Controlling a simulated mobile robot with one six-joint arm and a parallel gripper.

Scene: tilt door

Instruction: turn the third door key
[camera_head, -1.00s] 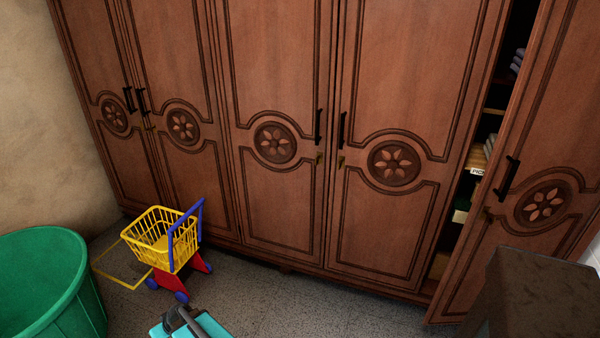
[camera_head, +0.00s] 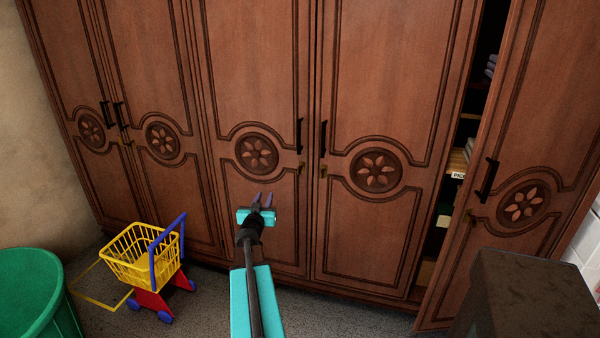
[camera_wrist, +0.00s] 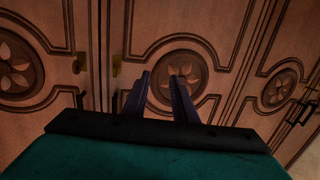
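The third door (camera_head: 238,60) of the brown wooden wardrobe is closed. Its small brass key (camera_head: 300,172) sits at its right edge, below a black handle (camera_head: 300,135). This key also shows in the wrist view (camera_wrist: 116,66), left of my fingers; that view looks upside down. My gripper (camera_head: 263,196) is in front of the third door's lower part, left of and below the key. Its two dark fingers (camera_wrist: 159,75) are apart with nothing between them. A carved flower medallion (camera_wrist: 184,76) shows between and beyond them.
The fourth door's key (camera_head: 323,170) is close by on the right. The rightmost door (camera_head: 530,130) stands ajar, showing shelves. A yellow toy cart (camera_head: 140,255) and green tub (camera_head: 30,300) stand left. A dark block-shaped piece (camera_head: 520,300) is at lower right.

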